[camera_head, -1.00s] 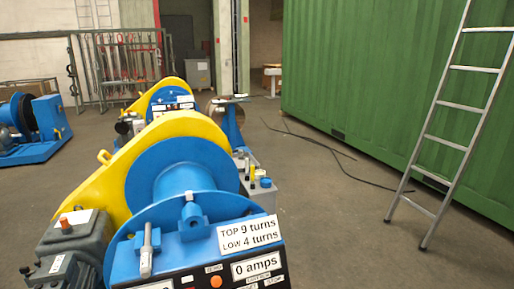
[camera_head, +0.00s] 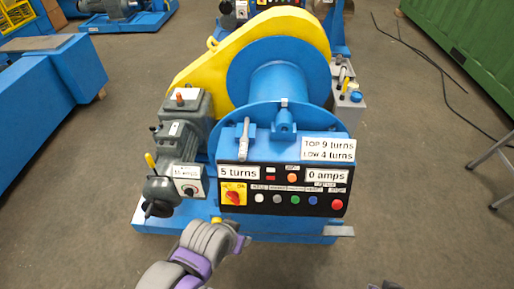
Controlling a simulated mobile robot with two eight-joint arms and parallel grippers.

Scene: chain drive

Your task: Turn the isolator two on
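A red rotary isolator switch (camera_head: 234,194) on a yellow plate sits at the left end of the black control panel (camera_head: 283,208), on the front of a blue and yellow winch. "ON" is printed beside it. A second box with a black rotary knob (camera_head: 189,191) sits on the grey motor unit to the left. I cannot tell which of the two is isolator two, nor the exact switch positions. My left arm, grey and purple, reaches up from the bottom edge to just below the panel. Its fingers cannot be made out.
A blue machine (camera_head: 45,110) stands at the left. Floor (camera_head: 420,200) is clear at the right.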

